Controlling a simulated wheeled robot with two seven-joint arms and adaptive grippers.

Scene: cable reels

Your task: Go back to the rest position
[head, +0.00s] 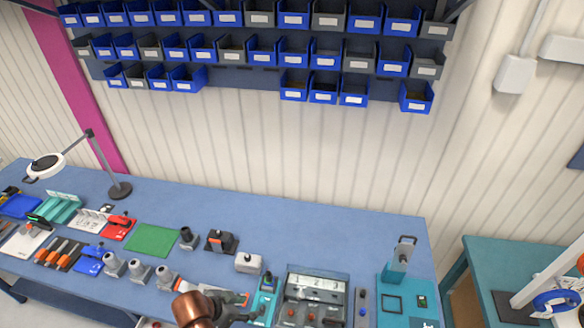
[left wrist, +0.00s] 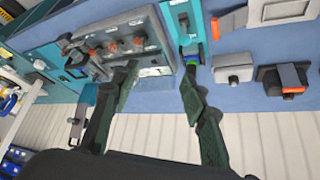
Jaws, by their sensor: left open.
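My left gripper (head: 246,307) is low in the middle of the head view, over the front part of the blue workbench (head: 330,228). Its copper-coloured arm link shows beside it. In the left wrist view the two dark fingers of the left gripper (left wrist: 160,72) are spread apart with nothing between them. A teal fixture (head: 265,298) stands just right of the fingers in the head view. Whether a finger touches it is unclear. My right gripper is in neither view.
A grey panel box (head: 317,284) and a teal board (head: 393,280) stand to the right on the bench. Connectors, a green mat (head: 152,240) and a lamp (head: 120,190) are to the left. Blue and grey bins (head: 293,58) hang on the wall. The bench's back strip is clear.

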